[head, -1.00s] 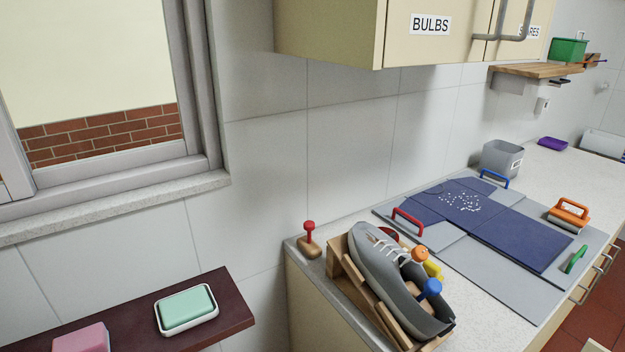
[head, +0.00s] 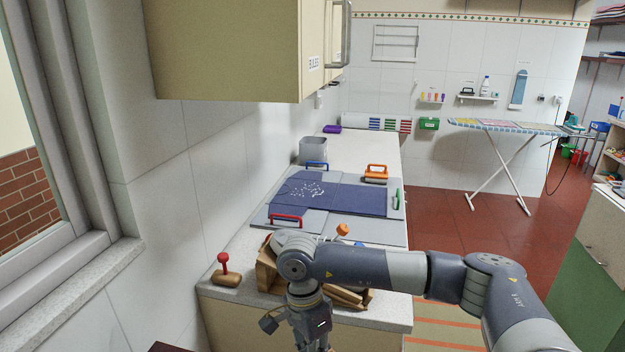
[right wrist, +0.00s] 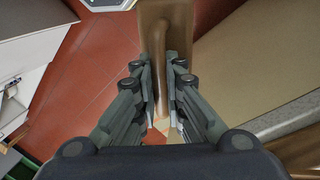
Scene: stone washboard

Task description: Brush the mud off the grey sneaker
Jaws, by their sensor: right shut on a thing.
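An orange knob (head: 342,229) sticks up just behind the arm. My right gripper (right wrist: 162,92) points down in front of the counter and is cut off by the lower edge of the head view. In the right wrist view it is shut on the handle of a brown wooden thing (right wrist: 166,18) with a wide block at the far end. I cannot tell whether bristles are on it. My left gripper is not in view.
Behind are a grey board (head: 262,216) with dark blue panels, an orange-handled brush (head: 376,174) and a grey bin (head: 313,150). A cabinet (head: 230,50) hangs above. Floor at right is open.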

